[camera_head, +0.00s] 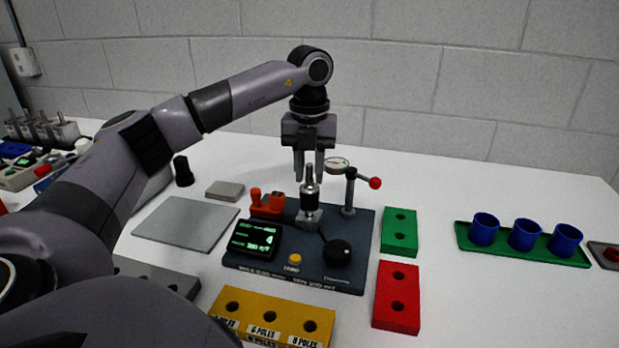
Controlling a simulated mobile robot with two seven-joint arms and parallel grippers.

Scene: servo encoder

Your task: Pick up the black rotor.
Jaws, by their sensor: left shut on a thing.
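The black rotor (309,188), a small dark cylinder with a metal shaft on top, is upright over the grey holder (309,215) of the dark test station (345,279). I cannot tell whether it touches the holder. My left gripper (309,178) points straight down, its two fingers on either side of the rotor's shaft, shut on it. My right gripper is not in view.
A dial gauge (337,164) and a red-knobbed lever (375,183) stand close right of the gripper. Green (399,232) and red (397,297) blocks, a yellow block (270,318) and a green tray (530,257) with blue cups (525,236) surround the station.

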